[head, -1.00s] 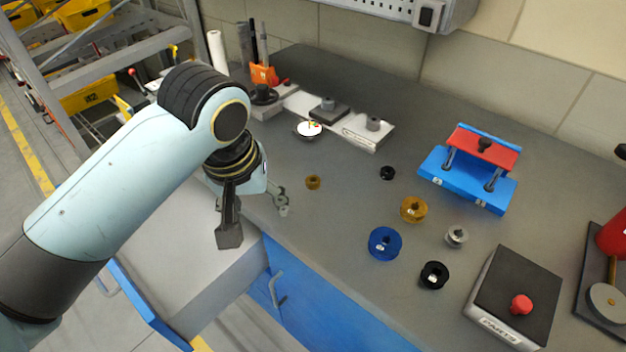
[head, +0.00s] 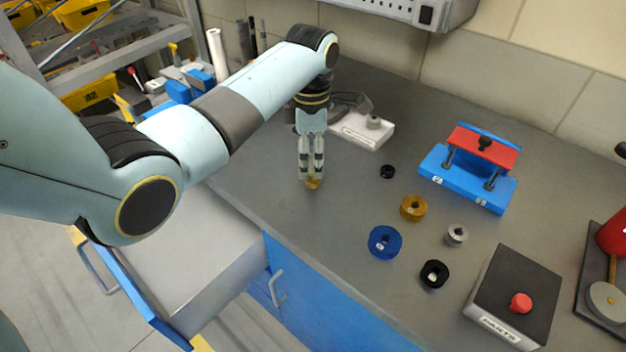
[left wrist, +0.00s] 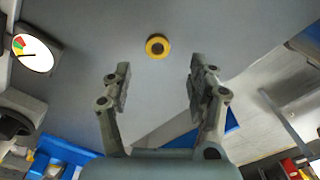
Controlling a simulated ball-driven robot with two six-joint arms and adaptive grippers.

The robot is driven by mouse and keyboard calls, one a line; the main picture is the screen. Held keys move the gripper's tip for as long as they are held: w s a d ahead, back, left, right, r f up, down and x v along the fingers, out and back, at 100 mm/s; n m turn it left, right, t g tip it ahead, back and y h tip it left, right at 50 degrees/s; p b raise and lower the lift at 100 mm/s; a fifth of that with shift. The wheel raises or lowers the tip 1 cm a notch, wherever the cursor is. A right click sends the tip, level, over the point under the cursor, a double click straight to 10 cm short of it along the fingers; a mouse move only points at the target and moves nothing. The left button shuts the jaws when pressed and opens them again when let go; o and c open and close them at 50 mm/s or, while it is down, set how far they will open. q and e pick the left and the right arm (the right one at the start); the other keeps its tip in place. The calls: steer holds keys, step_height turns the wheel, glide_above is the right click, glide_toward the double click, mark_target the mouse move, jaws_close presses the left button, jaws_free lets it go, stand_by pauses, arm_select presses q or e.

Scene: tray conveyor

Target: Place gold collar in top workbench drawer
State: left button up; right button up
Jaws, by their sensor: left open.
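A small gold collar (head: 313,184) lies on the grey workbench top, partly hidden by my left gripper (head: 312,172). In the left wrist view the collar is a yellow-gold ring (left wrist: 157,46) with a dark hole, ahead of my open left gripper (left wrist: 160,72) and roughly centred between its fingers. The fingers point down and nothing is between them. A larger gold collar (head: 413,208) lies further right on the bench. The workbench drawer (head: 195,262) with a blue front is pulled open at the lower left, and its inside looks empty. My right gripper is not in view.
A blue collar (head: 385,243), black collars (head: 434,274) (head: 388,172) and a silver collar (head: 456,235) lie to the right. A white block (head: 362,130) stands behind my gripper.

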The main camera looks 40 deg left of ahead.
arm_select(q)
steer(key=f, duration=0.6)
steer(key=shift+w, duration=0.25)
steer(key=shift+r, duration=0.1)
steer(key=shift+c, duration=0.4)
jaws_close()
